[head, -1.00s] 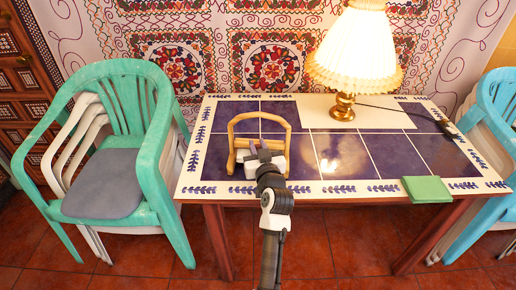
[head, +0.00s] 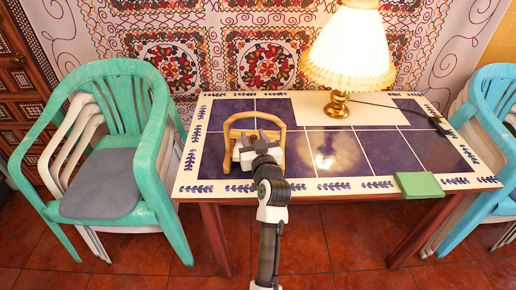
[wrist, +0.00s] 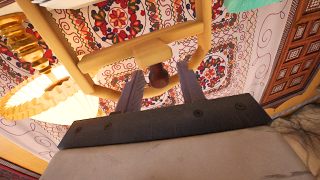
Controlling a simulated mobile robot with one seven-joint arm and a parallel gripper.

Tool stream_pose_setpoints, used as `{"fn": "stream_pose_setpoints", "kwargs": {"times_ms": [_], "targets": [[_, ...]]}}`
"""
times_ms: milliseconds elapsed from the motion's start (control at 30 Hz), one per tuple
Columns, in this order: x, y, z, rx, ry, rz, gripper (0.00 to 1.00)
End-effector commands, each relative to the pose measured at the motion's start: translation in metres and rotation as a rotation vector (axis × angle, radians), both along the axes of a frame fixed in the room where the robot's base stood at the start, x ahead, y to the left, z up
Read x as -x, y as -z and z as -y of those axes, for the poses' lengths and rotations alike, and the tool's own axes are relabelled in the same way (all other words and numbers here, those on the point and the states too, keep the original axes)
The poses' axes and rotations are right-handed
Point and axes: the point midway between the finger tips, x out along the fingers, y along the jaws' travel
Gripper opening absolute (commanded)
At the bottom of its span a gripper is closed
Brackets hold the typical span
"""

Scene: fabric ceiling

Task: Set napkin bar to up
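The napkin holder (head: 231,118) is a light wooden arched frame standing on the left part of the table. A lighter wooden crossbar (head: 272,134) shows inside the arch in the head view. My gripper (head: 257,136) is at the holder's front, partly covering its lower part. In the wrist view, the wooden frame (wrist: 90,62) lies beyond the fingertips. My gripper's two fingers (wrist: 159,84) are spread apart. A dark brown round knob (wrist: 158,75) shows between them, near the frame; I cannot tell whether a finger touches it.
A lit lamp (head: 349,48) stands on the table right of the holder, with a cord running right. A green square (head: 419,184) lies at the front right of the tiled table (head: 330,186). Stacked chairs (head: 140,130) flank the table. The middle tiles are clear.

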Motion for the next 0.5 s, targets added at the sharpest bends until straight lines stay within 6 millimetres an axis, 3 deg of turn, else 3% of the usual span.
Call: {"fn": "stream_pose_setpoints", "kwargs": {"times_ms": [167,500], "targets": [[0.027,0.004,0.007,0.0,0.003,-0.001,0.38],[0.101,0.004,0.024,0.001,0.003,0.001,0.38]]}}
